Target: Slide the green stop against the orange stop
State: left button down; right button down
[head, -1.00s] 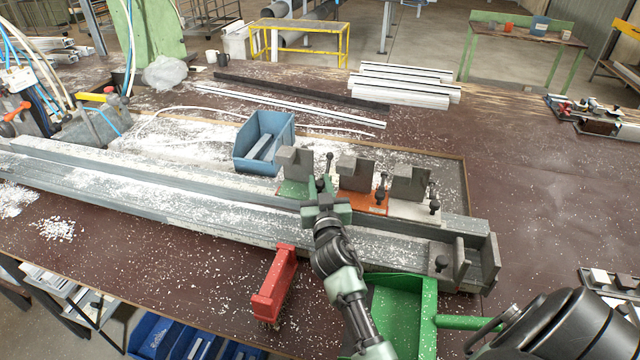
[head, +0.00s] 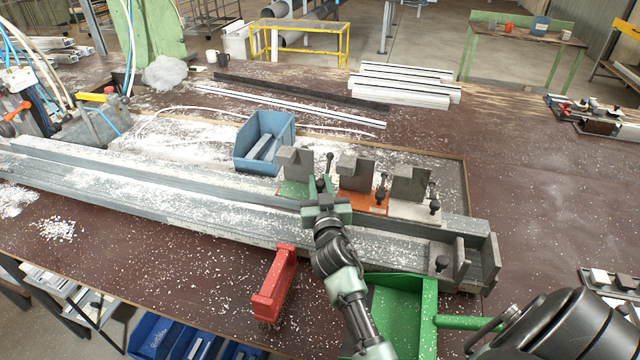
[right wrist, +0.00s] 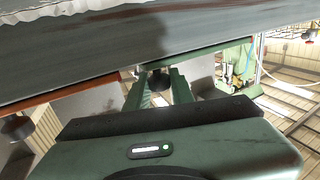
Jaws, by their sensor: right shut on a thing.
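The green stop (head: 293,187) sits on the long grey profile rail (head: 180,203), with a grey upright block on its green base. The orange stop (head: 362,200) is just to its right in the head view. Their bases are very close; a narrow gap seems to show in the right wrist view, between the orange edge (right wrist: 60,95) and the green edge (right wrist: 200,54). My right gripper (head: 323,198) is shut on the green stop's black knob (right wrist: 158,80), at the stop's front right. My left gripper is not in view.
A grey stop (head: 412,205) stands right of the orange one, and an end bracket (head: 480,255) closes the rail's right end. A blue bin (head: 262,140) stands behind. A red holder (head: 275,285) and a green tray (head: 400,310) flank my right arm in front.

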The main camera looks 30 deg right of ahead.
jog(key=shift+s+d, duration=0.8)
jog(key=c, duration=1.3)
grip_release()
jog(key=shift+o, duration=0.2)
jog(key=shift+w+a, duration=0.1)
jog(key=shift+w, duration=0.05)
